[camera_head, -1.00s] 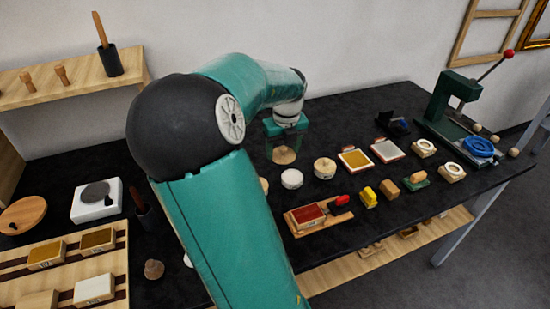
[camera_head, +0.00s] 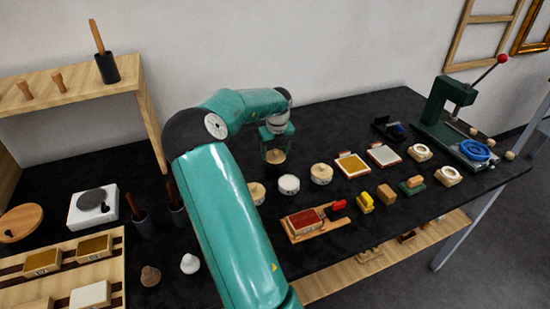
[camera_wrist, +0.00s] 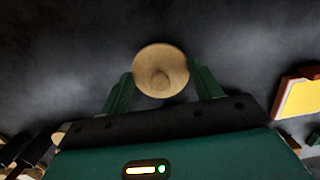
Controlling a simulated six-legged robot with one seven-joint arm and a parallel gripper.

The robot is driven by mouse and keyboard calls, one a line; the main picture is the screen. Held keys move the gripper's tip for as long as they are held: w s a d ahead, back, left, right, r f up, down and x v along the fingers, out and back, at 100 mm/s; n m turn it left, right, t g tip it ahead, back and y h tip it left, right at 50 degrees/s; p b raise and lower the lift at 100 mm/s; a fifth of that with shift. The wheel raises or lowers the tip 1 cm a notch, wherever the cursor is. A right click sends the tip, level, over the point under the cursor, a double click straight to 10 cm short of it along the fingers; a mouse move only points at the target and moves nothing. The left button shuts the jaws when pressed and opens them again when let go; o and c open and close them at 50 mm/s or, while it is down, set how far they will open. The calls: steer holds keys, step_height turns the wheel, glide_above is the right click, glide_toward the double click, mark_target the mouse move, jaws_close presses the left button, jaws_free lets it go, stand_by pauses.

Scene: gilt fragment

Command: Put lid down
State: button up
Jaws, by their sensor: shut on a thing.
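The lid (camera_head: 275,156) is a round, pale wooden disc. The gripper is over the back part of the black tabletop, behind the row of round pots. I cannot tell whether the lid touches the tabletop.
Round pots stand in front of my gripper: a wooden one (camera_head: 257,193), a white one (camera_head: 289,184) and another wooden one (camera_head: 321,174). A yellow-topped pad (camera_head: 352,165) lies to the right. A green press (camera_head: 450,110) stands far right. A wooden shelf (camera_head: 70,91) is at left.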

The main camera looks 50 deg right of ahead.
mark_target(275, 154)
steer(key=shift+w+f, duration=0.1)
steer(key=shift+f, duration=1.5)
steer(key=shift+f, duration=0.15)
steer(key=o, duration=1)
